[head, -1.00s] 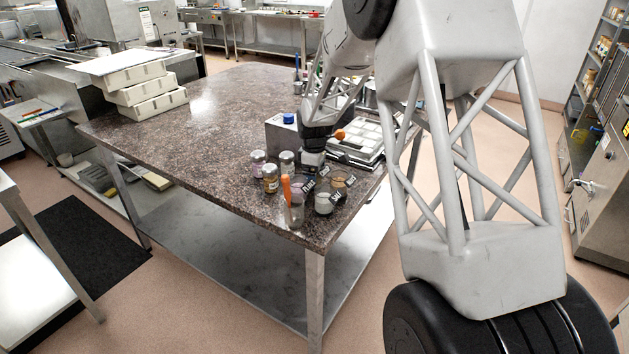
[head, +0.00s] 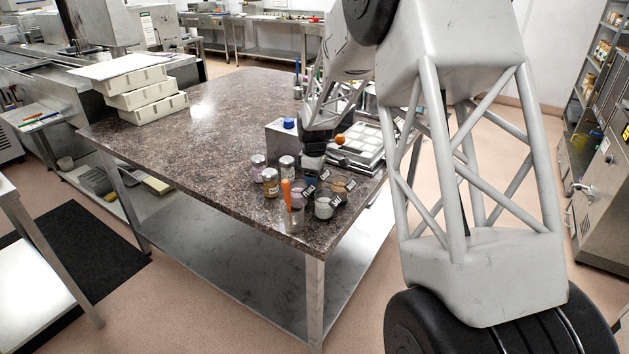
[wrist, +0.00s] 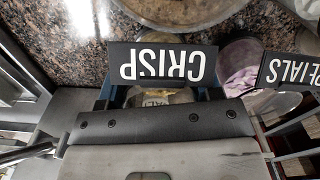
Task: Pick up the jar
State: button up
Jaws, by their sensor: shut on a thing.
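My gripper (head: 313,170) is low over the near right part of the table, among small containers. In the wrist view my gripper (wrist: 158,95) is shut on a jar (wrist: 155,98), of which only a pale gold and clear strip with some lettering shows between the fingers. The rest of it is hidden by the gripper and a black CRISP sign (wrist: 163,65). In the head view the held jar cannot be made out. Other lidded jars stand left of my gripper: a pinkish one (head: 258,170), a gold one (head: 270,185) and a pale one (head: 287,168).
Labelled cups crowd the near side, among them a white one (head: 323,208) and a purple one (wrist: 240,68). A clear glass (head: 295,217) with an orange item stands near the table corner. A grey box (head: 285,140) and tray (head: 360,147) are behind.

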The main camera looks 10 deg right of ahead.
notch_tip(320, 180, up, 10)
dwell(0.6)
jog(key=shift+f, duration=0.1)
dwell(0.5)
jog(key=w+m, duration=0.1)
jog(key=m, duration=0.1)
jog(key=r+m, duration=0.1)
jog(key=w+a+m, duration=0.1)
jog(key=m, duration=0.1)
jog(key=shift+w+r+m, duration=0.3)
jog(key=w+d+r+n, duration=0.1)
jog(key=w+d, duration=0.3)
jog(key=w, duration=0.7)
jog(key=w+d+r+n, duration=0.2)
jog(key=w+d, duration=0.2)
jog(key=w, duration=0.7)
jog(key=w+d+r+n, duration=0.2)
jog(key=w+d, duration=0.2)
jog(key=w, duration=0.7)
jog(key=shift+w+d+r+n, duration=0.15)
jog(key=shift+w+r+n, duration=0.05)
jog(key=shift+w+n, duration=0.1)
jog(key=shift+f, duration=0.15)
dwell(0.5)
